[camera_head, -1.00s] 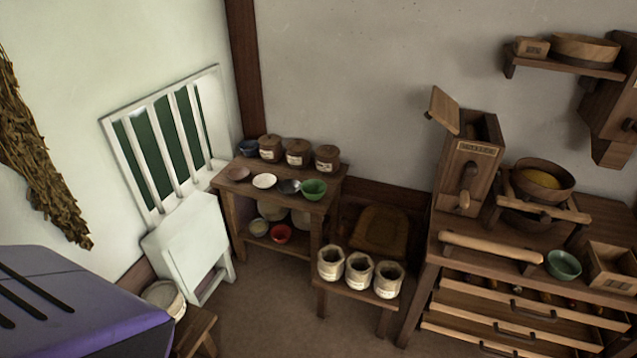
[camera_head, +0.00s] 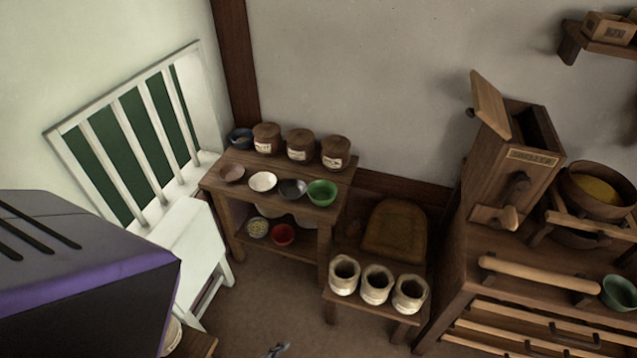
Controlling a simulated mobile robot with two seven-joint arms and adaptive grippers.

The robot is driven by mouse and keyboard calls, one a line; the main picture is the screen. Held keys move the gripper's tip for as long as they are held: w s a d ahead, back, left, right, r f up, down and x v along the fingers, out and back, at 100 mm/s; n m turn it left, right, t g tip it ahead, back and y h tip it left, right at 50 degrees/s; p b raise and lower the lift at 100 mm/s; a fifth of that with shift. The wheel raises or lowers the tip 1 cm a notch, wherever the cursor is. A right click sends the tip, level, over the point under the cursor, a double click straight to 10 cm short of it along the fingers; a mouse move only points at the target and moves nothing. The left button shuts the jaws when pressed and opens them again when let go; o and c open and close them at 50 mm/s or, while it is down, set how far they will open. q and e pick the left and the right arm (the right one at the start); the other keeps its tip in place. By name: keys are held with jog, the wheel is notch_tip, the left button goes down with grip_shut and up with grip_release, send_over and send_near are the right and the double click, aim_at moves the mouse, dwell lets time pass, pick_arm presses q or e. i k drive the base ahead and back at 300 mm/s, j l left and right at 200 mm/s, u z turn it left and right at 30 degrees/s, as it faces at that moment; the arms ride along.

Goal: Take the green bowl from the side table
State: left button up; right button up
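The green bowl (camera_head: 322,193) stands upright at the front right corner of the top of the side table (camera_head: 335,176). A dark grey bowl (camera_head: 292,189), a white bowl (camera_head: 262,181) and a brown bowl (camera_head: 231,173) stand in a row to its left. Nothing touches the green bowl from above. A small grey tip (camera_head: 276,350), seemingly of my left gripper, shows at the bottom edge, well in front of and below the table. Its fingers are mostly cut off. My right gripper is not in view.
Lidded brown jars (camera_head: 300,144) and a blue bowl (camera_head: 240,138) line the table's back. A red bowl (camera_head: 282,234) is on its lower shelf. Open sacks (camera_head: 376,284) stand on a low bench at right. Another green bowl (camera_head: 619,293) is far right.

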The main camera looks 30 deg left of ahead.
aim_at(321, 192)
jog(key=i+j, duration=0.25)
jog(key=j, duration=0.15)
jog(key=i+j, duration=0.25)
jog(key=j, duration=0.15)
jog(key=i+j, duration=0.55)
jog(key=j, duration=0.25)
